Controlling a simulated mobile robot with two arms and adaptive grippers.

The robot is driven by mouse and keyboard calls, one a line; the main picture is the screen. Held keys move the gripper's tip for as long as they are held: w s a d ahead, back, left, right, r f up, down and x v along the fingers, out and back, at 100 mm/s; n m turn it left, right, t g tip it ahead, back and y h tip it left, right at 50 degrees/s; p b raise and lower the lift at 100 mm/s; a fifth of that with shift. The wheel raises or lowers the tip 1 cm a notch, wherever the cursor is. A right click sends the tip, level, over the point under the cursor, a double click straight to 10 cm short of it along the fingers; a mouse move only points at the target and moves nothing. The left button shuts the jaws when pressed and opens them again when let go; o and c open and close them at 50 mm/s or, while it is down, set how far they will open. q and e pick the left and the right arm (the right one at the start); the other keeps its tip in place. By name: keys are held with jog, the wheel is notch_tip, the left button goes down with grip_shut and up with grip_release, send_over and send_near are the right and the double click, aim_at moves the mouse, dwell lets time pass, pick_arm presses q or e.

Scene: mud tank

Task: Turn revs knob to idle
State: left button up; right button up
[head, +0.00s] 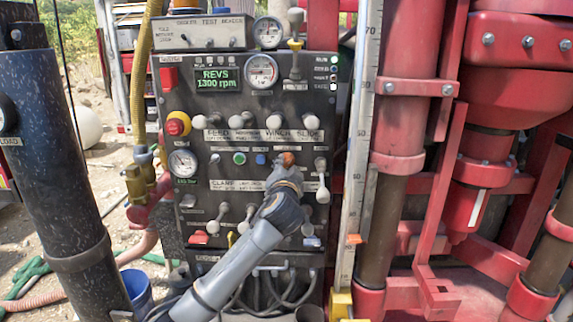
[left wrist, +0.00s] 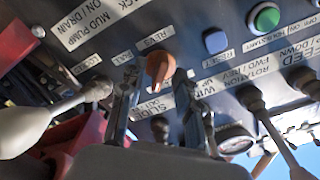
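The orange revs knob (head: 287,158) sits on the dark control panel (head: 224,113), below the winch and slide labels. In the left wrist view the knob (left wrist: 160,66) is close up beside the REVS label (left wrist: 153,37). My left gripper (head: 286,172) is at the knob and covers part of it in the head view. In the left wrist view its two fingers (left wrist: 158,82) stand apart, one each side of the knob, with visible gaps. The display (head: 219,79) reads REVS 1300 rpm. My right gripper is in neither view.
White-tipped levers (head: 274,121) stand above the knob, and a white-handled lever (head: 322,190) is just right of it. A green button (head: 239,158) and a blue button (head: 261,159) lie to its left. A red emergency button (head: 177,124) is at the panel's left edge.

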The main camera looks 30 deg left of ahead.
pick_arm(q)
grip_shut()
jog(key=shift+f+n+b, duration=0.15)
jog(key=shift+n+b, duration=0.45)
jog(key=shift+b, duration=0.25)
jog(key=n+b, duration=0.4)
jog(key=n, duration=0.1)
jog(key=shift+b, duration=0.4)
jog(key=shift+n+b, duration=0.6)
jog(key=shift+n, duration=0.6)
jog(key=shift+r, duration=0.2)
